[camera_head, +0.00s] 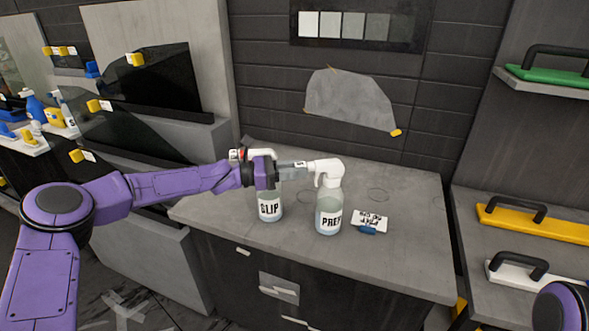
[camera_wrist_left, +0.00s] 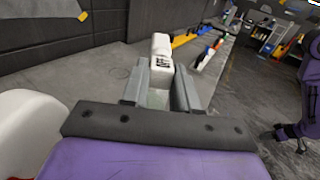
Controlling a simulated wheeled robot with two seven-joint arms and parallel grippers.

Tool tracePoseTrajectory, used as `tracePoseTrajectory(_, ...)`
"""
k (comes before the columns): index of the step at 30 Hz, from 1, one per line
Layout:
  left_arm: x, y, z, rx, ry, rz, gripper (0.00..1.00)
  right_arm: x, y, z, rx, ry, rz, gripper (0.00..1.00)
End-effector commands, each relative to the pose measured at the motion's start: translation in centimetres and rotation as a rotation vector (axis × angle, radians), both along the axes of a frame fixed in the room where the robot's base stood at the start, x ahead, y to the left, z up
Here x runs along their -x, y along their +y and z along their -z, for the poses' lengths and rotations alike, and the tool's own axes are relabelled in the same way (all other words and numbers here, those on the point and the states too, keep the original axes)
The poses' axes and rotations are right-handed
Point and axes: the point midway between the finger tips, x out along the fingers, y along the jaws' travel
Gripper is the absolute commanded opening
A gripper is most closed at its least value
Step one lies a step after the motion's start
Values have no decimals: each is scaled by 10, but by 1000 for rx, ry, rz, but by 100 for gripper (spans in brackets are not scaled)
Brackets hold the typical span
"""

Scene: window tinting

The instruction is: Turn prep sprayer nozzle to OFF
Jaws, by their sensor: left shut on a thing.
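The prep sprayer (camera_head: 328,222) is a clear bottle labelled PREP with a white spray head, upright on the grey counter. Its white nozzle end (camera_head: 300,165) points left in the head view. My left gripper (camera_head: 292,170) reaches in from the left and is shut on the nozzle end. In the left wrist view the white spray head (camera_wrist_left: 161,48) shows beyond the finger tips (camera_wrist_left: 162,82).
The slip sprayer (camera_head: 269,207) stands close left of the prep sprayer, partly behind my left gripper. A small white card (camera_head: 370,217) and a blue item (camera_head: 367,230) lie to the right. The counter's right part (camera_head: 415,235) is clear. A dark wall stands behind.

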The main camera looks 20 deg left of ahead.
Motion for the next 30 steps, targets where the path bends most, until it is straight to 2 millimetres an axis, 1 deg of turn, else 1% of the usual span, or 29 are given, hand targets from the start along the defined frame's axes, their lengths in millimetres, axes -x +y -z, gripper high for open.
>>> tracePoseTrajectory(7, 0, 0, 0, 0, 1, 0, 0, 0, 0, 0, 0, 0, 0, 43)
tracePoseTrajectory(8, 0, 0, 0, 0, 1, 0, 32, 0, 0, 0, 0, 0, 0, 43)
tracePoseTrajectory(9, 0, 0, 0, 0, 1, 0, 45, 0, 0, 0, 0, 0, 0, 43)
tracePoseTrajectory(10, 0, 0, 0, 0, 0, 0, 51, 0, 0, 0, 0, 0, 0, 43)
tracePoseTrajectory(17, 0, 0, 0, 0, 0, 0, 51, 0, 0, 0, 0, 0, 0, 43)
tracePoseTrajectory(20, 2, 4, 1, 0, -1, -2, 51, 0, 0, 2, 0, 0, 0, 43)
tracePoseTrajectory(23, 9, 19, 2, 1, -3, -4, 51, 0, 0, 8, 0, 0, 0, 43)
tracePoseTrajectory(30, 38, 68, 1, 2, -4, -4, 51, 0, 0, 21, 0, 0, 0, 43)
